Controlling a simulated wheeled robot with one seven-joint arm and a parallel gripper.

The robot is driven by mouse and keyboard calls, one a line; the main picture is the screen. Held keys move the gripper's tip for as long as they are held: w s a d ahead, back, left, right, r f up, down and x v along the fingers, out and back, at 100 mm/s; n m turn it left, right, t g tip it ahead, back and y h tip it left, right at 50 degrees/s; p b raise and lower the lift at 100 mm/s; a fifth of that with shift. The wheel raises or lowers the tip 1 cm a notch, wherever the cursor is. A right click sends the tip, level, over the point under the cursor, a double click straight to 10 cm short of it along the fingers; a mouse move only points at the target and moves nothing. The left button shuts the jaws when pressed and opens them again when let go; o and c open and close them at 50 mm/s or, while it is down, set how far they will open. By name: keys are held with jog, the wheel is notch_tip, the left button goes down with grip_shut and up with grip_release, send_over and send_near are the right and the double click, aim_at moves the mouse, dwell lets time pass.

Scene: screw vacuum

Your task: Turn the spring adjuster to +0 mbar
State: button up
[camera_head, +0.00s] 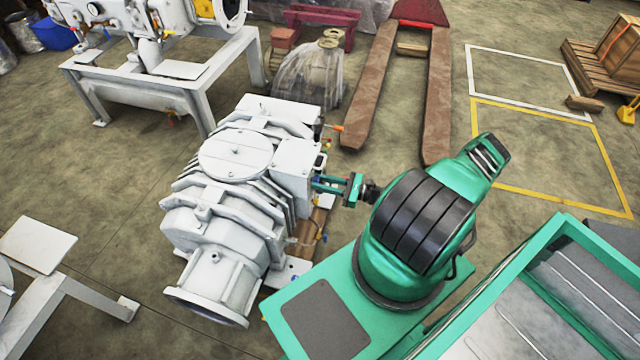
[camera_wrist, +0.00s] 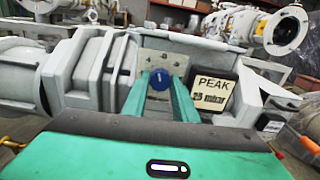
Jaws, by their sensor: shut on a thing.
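The white screw vacuum pump (camera_head: 215,190) stands on the floor left of my arm. A sign (camera_wrist: 213,93) right of the knob reads PEAK and a mbar figure that looks like 23, partly hard to read. The knob is hidden in the head view.
A red pallet truck (camera_head: 437,85) with long forks stands behind. A wrapped machine (camera_head: 310,75) and another white machine on a frame (camera_head: 150,60) stand at the back. Yellow and white floor markings (camera_head: 545,150) enclose free floor at the right.

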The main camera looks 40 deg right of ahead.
jog(key=n, duration=1.1)
jog(key=shift+s+n, duration=0.1)
jog(key=shift+n, duration=1.7)
jog(key=shift+f, duration=0.1)
jog(key=o, duration=1)
jog(key=shift+o, duration=0.2)
jog(key=shift+d, duration=0.1)
jog(key=v, duration=1)
jog(key=shift+s+d, duration=0.2)
jog(key=shift+s, duration=0.05)
